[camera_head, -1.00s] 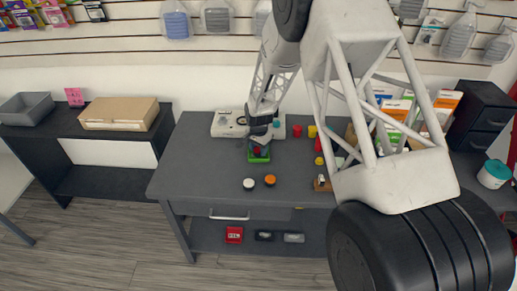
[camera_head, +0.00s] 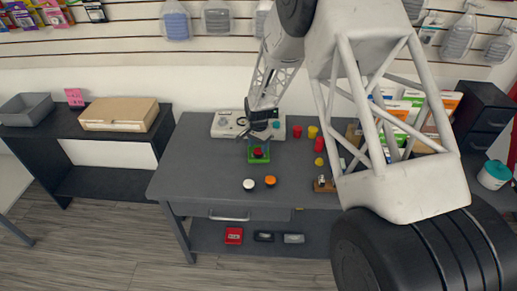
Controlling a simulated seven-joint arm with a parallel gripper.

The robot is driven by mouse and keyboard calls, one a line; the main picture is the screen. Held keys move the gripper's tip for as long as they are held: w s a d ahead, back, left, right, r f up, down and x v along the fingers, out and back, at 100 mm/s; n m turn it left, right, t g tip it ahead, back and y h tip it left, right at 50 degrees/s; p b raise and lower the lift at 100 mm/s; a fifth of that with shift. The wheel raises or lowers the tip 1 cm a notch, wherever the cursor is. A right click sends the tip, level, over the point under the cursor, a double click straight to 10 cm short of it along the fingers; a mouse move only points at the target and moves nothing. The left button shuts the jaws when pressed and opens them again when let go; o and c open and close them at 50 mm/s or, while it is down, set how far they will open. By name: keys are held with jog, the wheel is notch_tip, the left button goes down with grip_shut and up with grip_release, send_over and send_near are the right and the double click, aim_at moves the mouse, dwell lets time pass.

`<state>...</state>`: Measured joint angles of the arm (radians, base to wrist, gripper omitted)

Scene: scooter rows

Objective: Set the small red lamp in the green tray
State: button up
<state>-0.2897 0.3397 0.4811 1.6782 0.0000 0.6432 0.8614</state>
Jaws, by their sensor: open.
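The small green tray (camera_head: 251,160) lies on the grey table near the back middle. The small red lamp (camera_head: 258,152) appears to stand inside the tray. My gripper (camera_head: 260,136) is open above the tray, and its fingers look apart from the lamp. The view is small, so the exact gap between fingers and lamp cannot be told.
A white device (camera_head: 226,124) sits behind the tray. A white puck (camera_head: 249,185) and an orange puck (camera_head: 270,181) lie in front. Red and yellow pieces (camera_head: 313,132) and a wooden block (camera_head: 323,184) are to the right. The table's front left is clear.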

aim_at(259, 150)
notch_tip(259, 150, up, 9)
dwell(0.5)
jog(key=shift+r, duration=0.15)
dwell(0.5)
jog(key=s+d+r+n+t, duration=0.1)
jog(key=s+d+r+n, duration=0.1)
jog(key=s+d+r, duration=0.7)
jog(key=s+d+r+n, duration=0.1)
jog(key=s+d+r, duration=0.5)
jog(key=s+r, duration=0.6)
jog(key=s+d+r+n, duration=0.1)
jog(key=s+d, duration=0.1)
jog(key=s, duration=0.7)
jog(key=s+d+r+n+t, duration=0.1)
jog(key=s+d+r, duration=0.1)
jog(key=s, duration=0.7)
jog(key=s+d+r+n, duration=0.1)
jog(key=s+d, duration=0.3)
jog(key=s, duration=0.4)
jog(key=shift+s+d+r+t, duration=0.2)
jog(key=shift+s+r+t, duration=0.1)
jog(key=shift+s, duration=0.1)
